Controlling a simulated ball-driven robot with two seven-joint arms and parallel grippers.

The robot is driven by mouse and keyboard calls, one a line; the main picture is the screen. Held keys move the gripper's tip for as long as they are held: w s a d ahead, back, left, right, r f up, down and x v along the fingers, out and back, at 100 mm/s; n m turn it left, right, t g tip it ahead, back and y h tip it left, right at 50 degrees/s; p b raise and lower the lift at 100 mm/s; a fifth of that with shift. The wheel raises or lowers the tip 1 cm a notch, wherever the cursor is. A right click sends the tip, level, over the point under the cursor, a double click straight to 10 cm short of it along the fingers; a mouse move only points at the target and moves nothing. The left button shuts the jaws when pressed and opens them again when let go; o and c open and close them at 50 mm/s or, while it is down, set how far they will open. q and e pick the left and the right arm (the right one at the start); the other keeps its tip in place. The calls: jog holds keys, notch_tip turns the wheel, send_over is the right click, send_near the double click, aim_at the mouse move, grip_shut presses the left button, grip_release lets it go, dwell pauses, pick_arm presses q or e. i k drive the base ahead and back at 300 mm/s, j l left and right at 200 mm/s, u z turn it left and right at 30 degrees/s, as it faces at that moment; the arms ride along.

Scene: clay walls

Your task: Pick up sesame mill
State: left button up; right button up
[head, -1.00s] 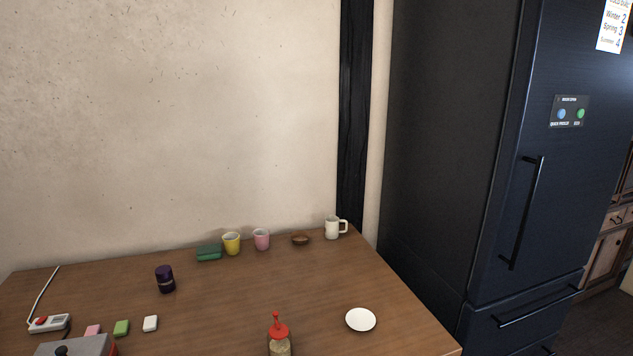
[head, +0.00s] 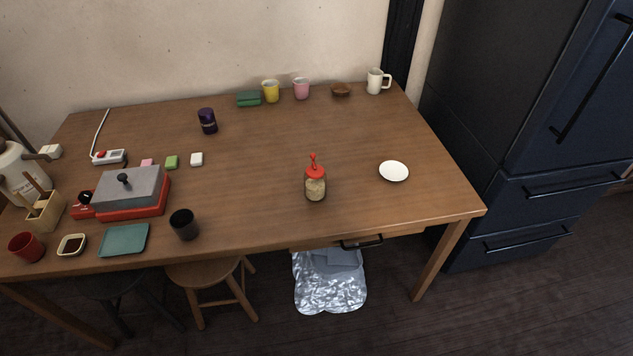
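The sesame mill (head: 315,184) stands upright on the wooden table (head: 270,160), right of the table's middle and near its front edge. It is a clear jar with tan contents and a red top with a red crank handle. Nothing touches it, and the table around it is bare. Neither of my grippers shows in the head view.
A black cup (head: 184,224) and a red hot plate with a grey lid (head: 130,190) stand to the left. A stool (head: 210,280) and silvery bag (head: 330,280) are below.

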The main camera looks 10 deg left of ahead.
aim_at(315, 190)
jog(key=i+l, duration=0.75)
jog(key=l, duration=0.05)
